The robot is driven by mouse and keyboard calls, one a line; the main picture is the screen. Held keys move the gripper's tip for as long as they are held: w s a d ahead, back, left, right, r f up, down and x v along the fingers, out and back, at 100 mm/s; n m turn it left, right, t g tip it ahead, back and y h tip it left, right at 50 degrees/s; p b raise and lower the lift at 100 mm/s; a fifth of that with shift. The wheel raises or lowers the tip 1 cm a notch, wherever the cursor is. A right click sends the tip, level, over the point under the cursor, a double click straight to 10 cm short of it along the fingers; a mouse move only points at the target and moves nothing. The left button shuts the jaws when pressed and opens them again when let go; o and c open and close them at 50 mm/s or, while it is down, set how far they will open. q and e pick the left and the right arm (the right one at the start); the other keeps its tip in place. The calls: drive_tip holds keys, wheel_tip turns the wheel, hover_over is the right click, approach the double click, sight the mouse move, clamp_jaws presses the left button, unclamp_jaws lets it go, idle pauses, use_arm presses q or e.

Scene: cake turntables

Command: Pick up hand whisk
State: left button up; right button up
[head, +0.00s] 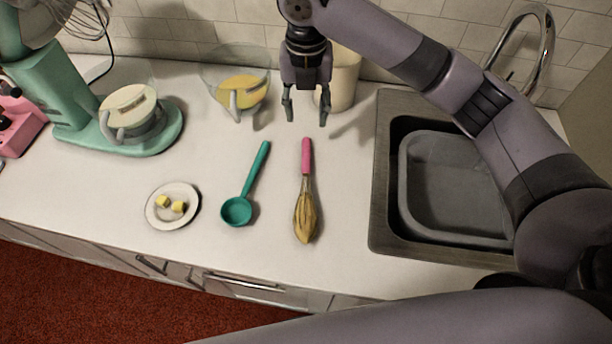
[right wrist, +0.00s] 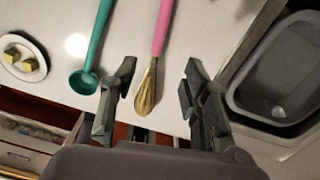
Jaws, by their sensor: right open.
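The hand whisk (head: 306,196) lies on the white counter with its pink handle toward the wall and its yellowish wire head toward the front edge. My right gripper (head: 305,110) is open and empty, above the counter near the handle end of the whisk. In the right wrist view the whisk (right wrist: 148,90) shows between the two fingers of my right gripper (right wrist: 158,95), below them and not touched. My left gripper is not in view.
A teal ladle (head: 240,205) lies left of the whisk. A small plate (head: 153,217) holds yellow cubes. A glass bowl (head: 222,75), a cream canister (head: 346,80) and a green mixer (head: 70,90) stand behind. A sink (head: 384,225) with a grey tub (head: 440,165) is at right.

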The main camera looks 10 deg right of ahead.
drive_tip(key=p, duration=0.3)
hover_over(306, 159)
wheel_tip(306, 159, down, 10)
drive_tip(key=shift+w+d+f, duration=0.1)
drive_tip(key=shift+f, duration=0.05)
wheel_tip(306, 159, down, 5)
drive_tip(key=shift+r+p, duration=0.1)
drive_tip(key=shift+p, duration=0.8)
drive_tip(key=shift+f, duration=0.35)
drive_tip(key=shift+c, duration=0.2)
clamp_jaws()
